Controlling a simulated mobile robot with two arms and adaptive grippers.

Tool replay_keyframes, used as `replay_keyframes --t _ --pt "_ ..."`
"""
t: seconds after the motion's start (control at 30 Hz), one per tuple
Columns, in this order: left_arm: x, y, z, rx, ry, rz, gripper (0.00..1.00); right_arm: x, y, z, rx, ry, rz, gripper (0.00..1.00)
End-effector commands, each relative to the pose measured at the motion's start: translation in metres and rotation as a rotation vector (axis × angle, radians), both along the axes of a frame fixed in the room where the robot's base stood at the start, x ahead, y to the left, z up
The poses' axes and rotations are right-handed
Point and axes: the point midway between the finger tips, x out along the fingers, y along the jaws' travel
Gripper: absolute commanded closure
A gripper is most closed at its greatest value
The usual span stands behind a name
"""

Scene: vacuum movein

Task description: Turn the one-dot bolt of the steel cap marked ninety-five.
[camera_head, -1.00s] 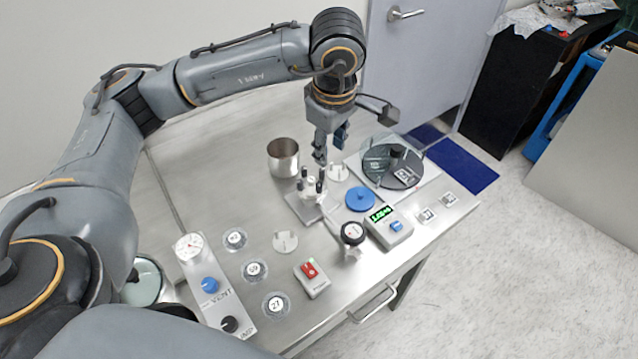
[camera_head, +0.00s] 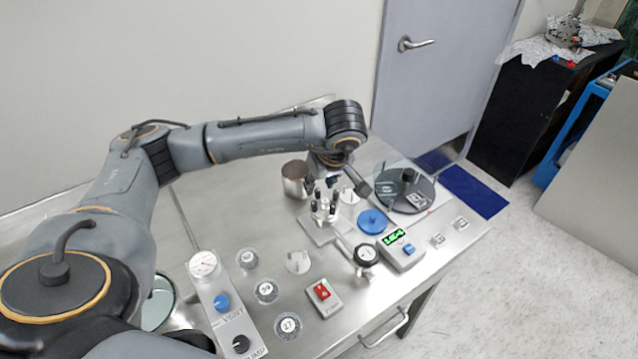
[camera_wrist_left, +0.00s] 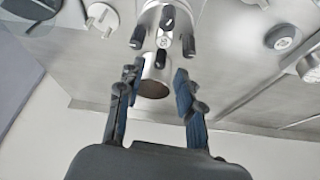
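A steel cap (camera_head: 322,214) with several upright black bolts stands on a square steel plate near the back middle of the bench. It also shows at the top of the left wrist view (camera_wrist_left: 180,22), its bolts toward me. My right gripper is out of view.
A steel cup (camera_head: 295,182) stands close beside the cap, left and behind. A blue knobbed disc (camera_head: 371,222), a black-topped handle (camera_head: 366,255) and a green-display box (camera_head: 402,250) are to the right. A glass-covered dark disc (camera_head: 424,192) lies farther right. Numbered discs (camera_head: 266,291) lie in front.

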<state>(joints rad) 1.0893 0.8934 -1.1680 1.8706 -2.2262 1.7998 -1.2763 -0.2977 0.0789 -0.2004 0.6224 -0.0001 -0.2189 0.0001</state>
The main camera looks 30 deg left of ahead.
Motion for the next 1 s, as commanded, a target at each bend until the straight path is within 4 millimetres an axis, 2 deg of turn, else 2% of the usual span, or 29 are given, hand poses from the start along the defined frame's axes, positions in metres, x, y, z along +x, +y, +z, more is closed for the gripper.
replay_keyframes --t 0.2,0.53,0.57,0.7,0.73,1.0 --pt "0.004 0.008 -0.02 0.0 0.002 0.001 0.64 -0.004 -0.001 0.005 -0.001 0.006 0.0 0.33" --pt "0.005 0.008 -0.024 -0.001 0.0 0.0 0.64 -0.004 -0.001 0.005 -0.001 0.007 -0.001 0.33" --pt "0.005 0.008 -0.024 -0.001 0.0 0.0 0.68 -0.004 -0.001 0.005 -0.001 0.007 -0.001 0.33" --pt "0.005 0.008 -0.024 -0.001 0.0 0.0 0.96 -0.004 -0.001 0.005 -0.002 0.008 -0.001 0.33" --pt "0.005 0.008 -0.024 -0.001 0.0 0.0 1.0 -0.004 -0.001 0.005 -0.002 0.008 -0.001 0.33" --pt "0.005 0.008 -0.024 0.0 -0.001 -0.009 1.0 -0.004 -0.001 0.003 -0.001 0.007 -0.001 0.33"
